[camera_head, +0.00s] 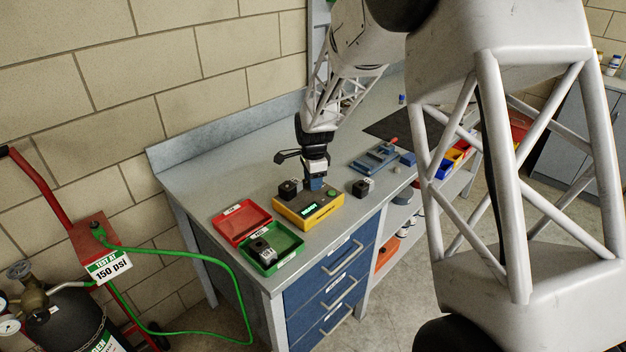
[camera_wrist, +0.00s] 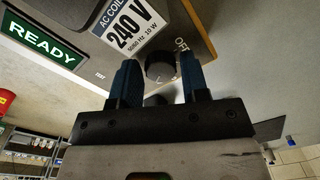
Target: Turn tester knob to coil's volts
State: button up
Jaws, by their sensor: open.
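The yellow tester (camera_head: 322,212) sits on the bench with a lit green display, which reads READY (camera_wrist: 45,42) in the wrist view. A black coil (camera_head: 288,189) is at the tester's back left. A white label (camera_wrist: 131,24) reads AC COIL, 240 V, 50/60 Hz, 10 W. The black tester knob (camera_wrist: 160,66) lies between my gripper's two blue fingers, with the word OFF printed beside it. My gripper (camera_wrist: 158,80) is open around the knob, with a gap visible on the right. In the head view my gripper (camera_head: 315,184) is over the tester and hides the knob.
A red tray (camera_head: 236,212) and a green tray (camera_head: 289,258) holding a black coil (camera_head: 262,248) are left of the tester. Another black coil (camera_head: 362,188) stands to its right, near a blue fixture (camera_head: 373,160). The bench front edge is close.

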jog(key=shift+s+r, duration=0.15)
jog(key=shift+r, duration=3.65)
jog(key=shift+s+d+r, duration=0.1)
jog(key=shift+s+d+r, duration=0.15)
jog(key=shift+r, duration=0.05)
jog(key=s+d+r+n, duration=0.2)
jog(key=s+d+r, duration=0.15)
jog(key=s, duration=0.25)
jog(key=s+d+r+n+t, duration=0.1)
jog(key=s+d+r+n, duration=0.2)
jog(key=s, duration=0.4)
jog(key=s+d+r+n, duration=0.1)
jog(key=s+d+r, duration=0.3)
jog(key=s+r, duration=0.15)
jog(key=s+d+n, duration=0.3)
jog(key=s+n, duration=0.1)
jog(key=s, duration=0.9)
jog(key=s+d+n+t, duration=0.1)
jog(key=s+d+n, duration=0.2)
jog(key=s, duration=1.1)
jog(key=shift+d+n, duration=0.35)
jog(key=shift+n, duration=0.25)
